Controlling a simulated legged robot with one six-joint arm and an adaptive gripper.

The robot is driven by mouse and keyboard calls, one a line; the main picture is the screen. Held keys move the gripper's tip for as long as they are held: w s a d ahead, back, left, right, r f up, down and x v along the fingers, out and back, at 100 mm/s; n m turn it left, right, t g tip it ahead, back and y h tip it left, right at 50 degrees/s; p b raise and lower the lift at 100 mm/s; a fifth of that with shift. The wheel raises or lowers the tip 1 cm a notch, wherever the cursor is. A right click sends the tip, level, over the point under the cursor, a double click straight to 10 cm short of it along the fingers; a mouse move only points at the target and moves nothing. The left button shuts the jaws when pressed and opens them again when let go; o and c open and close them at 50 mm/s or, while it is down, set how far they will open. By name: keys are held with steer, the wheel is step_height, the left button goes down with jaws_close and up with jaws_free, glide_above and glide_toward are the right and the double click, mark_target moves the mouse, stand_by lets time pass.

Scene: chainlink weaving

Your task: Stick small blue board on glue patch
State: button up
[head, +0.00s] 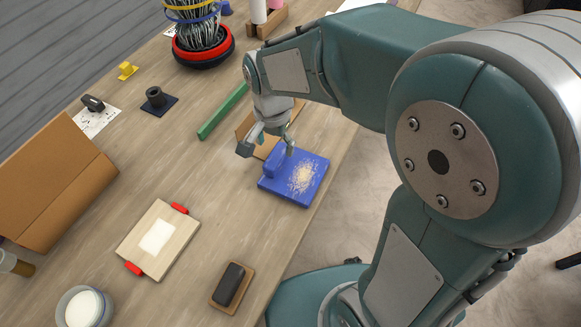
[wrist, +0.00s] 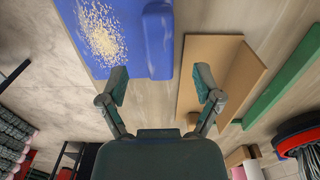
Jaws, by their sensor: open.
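A blue board (head: 308,196) lies on the table near its right edge, with a raised blue block on its left side and a pale, speckled patch (head: 302,178) on top. It also shows at the top left of the wrist view (wrist: 126,62). A light wooden board (head: 184,226) with red end pieces carries a white square patch (head: 157,236). I cannot tell which patch is the glue. A smaller dark blue plate (head: 167,112) with a black cylinder lies farther back. My gripper (head: 267,150) is open and empty above the blue board's far left side; the wrist view (wrist: 160,80) shows both fingers apart.
A brown cardboard piece (wrist: 208,62) and a green bar (head: 223,111) lie beside the gripper. A cardboard box (head: 50,180) stands at left. A dark block on a wooden base (head: 231,286) and a white-filled jar (head: 83,308) are in front.

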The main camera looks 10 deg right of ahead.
mark_target(275, 155)
step_height(275, 155, down, 5)
steer(key=shift+f, duration=0.15)
steer(key=shift+c, duration=0.3)
jaws_close()
